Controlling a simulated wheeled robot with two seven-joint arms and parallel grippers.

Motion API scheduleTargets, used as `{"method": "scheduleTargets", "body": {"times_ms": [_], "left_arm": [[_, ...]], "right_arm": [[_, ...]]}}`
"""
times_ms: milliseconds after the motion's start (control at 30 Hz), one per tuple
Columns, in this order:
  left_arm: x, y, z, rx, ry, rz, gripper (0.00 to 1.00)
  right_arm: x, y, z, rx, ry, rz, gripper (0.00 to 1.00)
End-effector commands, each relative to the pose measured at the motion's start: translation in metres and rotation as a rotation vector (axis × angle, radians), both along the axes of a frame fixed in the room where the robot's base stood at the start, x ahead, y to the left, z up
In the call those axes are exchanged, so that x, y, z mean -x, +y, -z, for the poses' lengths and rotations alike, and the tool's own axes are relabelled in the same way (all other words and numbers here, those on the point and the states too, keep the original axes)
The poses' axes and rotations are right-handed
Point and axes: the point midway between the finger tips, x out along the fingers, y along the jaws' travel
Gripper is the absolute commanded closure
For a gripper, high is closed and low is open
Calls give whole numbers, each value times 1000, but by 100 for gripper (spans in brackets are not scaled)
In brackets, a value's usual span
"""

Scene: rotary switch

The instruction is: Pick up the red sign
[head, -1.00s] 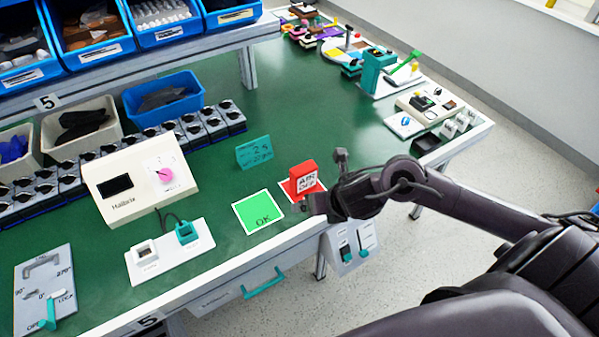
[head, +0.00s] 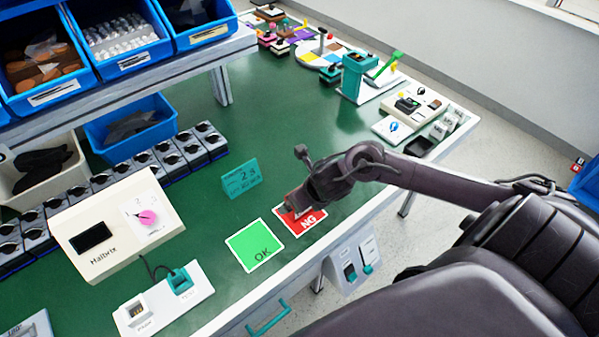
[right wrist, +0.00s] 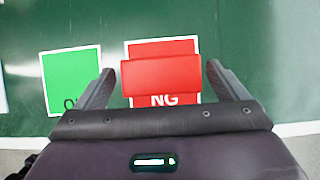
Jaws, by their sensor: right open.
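The red sign (right wrist: 160,77) shows in the right wrist view as a red block over the red NG card (right wrist: 164,101). My right gripper (right wrist: 160,69) is open, with one finger to the left and one to the right of the sign and a gap at each side. In the head view my right gripper (head: 296,199) is over the back of the NG card (head: 309,222) and hides the sign. My left gripper is not in view.
A green OK card (head: 254,245) lies left of the NG card. A teal sign (head: 241,179) stands behind. A white Mallrix box (head: 115,228) is at the left, and a switch box (head: 352,266) hangs at the front edge. Green tabletop (head: 290,130) behind the gripper is clear.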

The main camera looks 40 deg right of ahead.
Motion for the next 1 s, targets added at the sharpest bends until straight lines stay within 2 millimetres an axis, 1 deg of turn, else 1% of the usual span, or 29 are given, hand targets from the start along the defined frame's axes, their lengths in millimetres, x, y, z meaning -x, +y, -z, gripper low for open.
{"method": "scheduleTargets", "body": {"times_ms": [33, 100, 200, 367, 467, 500, 867, 1000], "left_arm": [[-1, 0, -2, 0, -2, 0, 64], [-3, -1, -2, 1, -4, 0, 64], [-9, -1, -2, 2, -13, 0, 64], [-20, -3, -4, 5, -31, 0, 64], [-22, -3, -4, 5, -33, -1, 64], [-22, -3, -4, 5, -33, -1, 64], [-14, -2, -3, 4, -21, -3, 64], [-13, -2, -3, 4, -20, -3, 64]], "right_arm": [[-2, 0, 8, -4, 4, 4, 7], [-7, -1, 18, -4, 2, 3, 7], [-13, 0, 26, -2, -1, 3, 7], [-15, 0, 30, 0, 0, -1, 7], [-15, 0, 30, 0, 0, -1, 7], [-15, 0, 30, 0, 0, -1, 9], [-15, -1, 30, 0, 0, 0, 56], [-15, -1, 29, 0, 0, 0, 57]]}}
